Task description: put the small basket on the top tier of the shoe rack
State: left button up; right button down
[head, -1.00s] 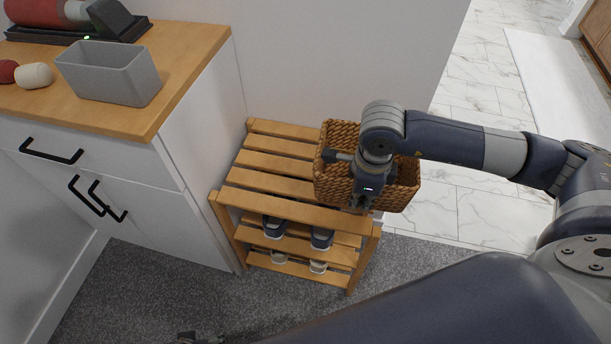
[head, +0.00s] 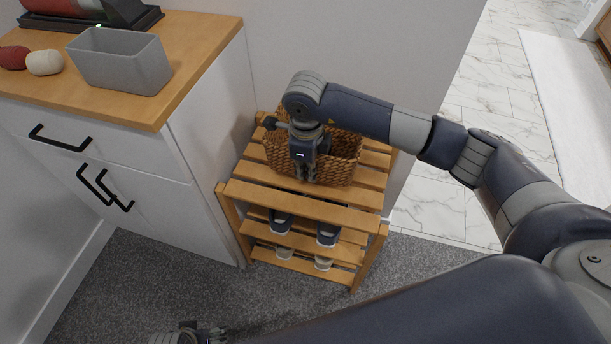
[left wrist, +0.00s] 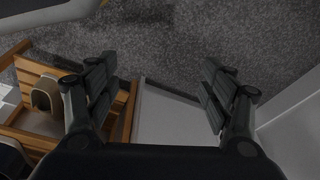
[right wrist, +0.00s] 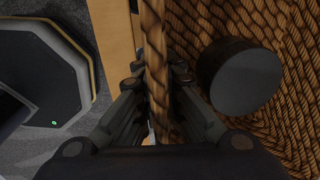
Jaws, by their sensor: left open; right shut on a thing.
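The small woven basket (head: 343,160) is over the top tier of the wooden shoe rack (head: 290,206), toward its back middle. I cannot tell whether its base touches the slats. My right gripper (head: 308,178) is shut on the basket's near rim, which runs between its fingers in the right wrist view (right wrist: 153,70). A dark round object (right wrist: 240,76) shows inside the basket there. My left gripper (head: 205,335) is low at the front, over the carpet. In the left wrist view its fingers (left wrist: 158,85) are apart and empty.
A white cabinet with a wooden top (head: 200,60) stands close on the rack's left. A grey bin (head: 122,62) sits on it. Shoes (head: 327,236) stand on the rack's lower tiers. A wall is behind; grey carpet (head: 130,270) lies in front.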

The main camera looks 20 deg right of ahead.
jog(key=shift+w+a, duration=0.2)
jog(key=shift+w, duration=0.05)
notch_tip(320, 180, down, 3)
jog(key=shift+f, duration=0.15)
jog(key=shift+f+b, duration=0.15)
jog(key=shift+b, duration=0.15)
jog(key=c, duration=1.8)
grip_release()
pick_arm(q)
jog(key=shift+w+r, duration=0.2)
jog(key=shift+r, duration=0.4)
jog(key=shift+w+r, duration=0.2)
jog(key=shift+r, duration=0.4)
pick_arm(e)
jog(key=shift+o, duration=0.2)
pick_arm(q)
jog(key=f, duration=0.1)
jog(key=s+f+p, duration=0.1)
jog(key=f, duration=0.1)
jog(key=s+f, duration=0.1)
jog(key=f, duration=0.1)
jog(key=shift+a+f+p, duration=0.1)
jog(key=shift+f+p, duration=0.05)
jog(key=shift+p, duration=0.15)
pick_arm(e)
notch_tip(320, 180, up, 12)
jog(key=shift+s+a, duration=0.25)
jog(key=shift+s, duration=0.2)
